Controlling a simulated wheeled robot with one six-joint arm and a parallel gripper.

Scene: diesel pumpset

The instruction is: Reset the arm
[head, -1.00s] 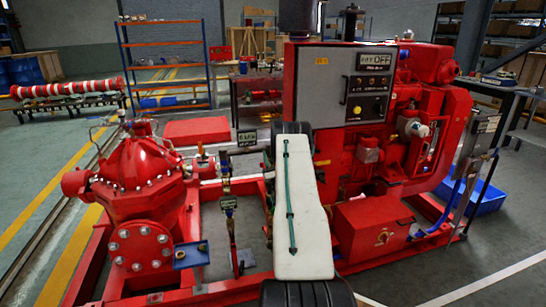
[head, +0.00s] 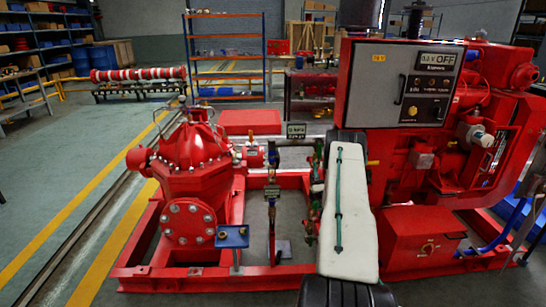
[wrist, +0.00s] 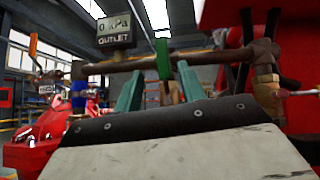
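My white arm link (head: 347,215), with a green strip along it, stands in front of the pumpset in the head view. My gripper is not clearly visible there. In the wrist view my gripper (wrist: 160,68) shows two teal fingers spread apart, with nothing visibly held. A green upright piece (wrist: 163,58) shows between the fingers, against a horizontal pipe (wrist: 215,57); whether the fingers touch it I cannot tell. An outlet readout (wrist: 114,32) marked 0 kPa stands above the pipe to the left.
The red pump (head: 193,155) stands left of my arm on a red base frame (head: 150,243). The control box (head: 397,85), reading OFF, and the red engine (head: 490,110) are close on the right. Green floor (head: 60,190) at the left is clear.

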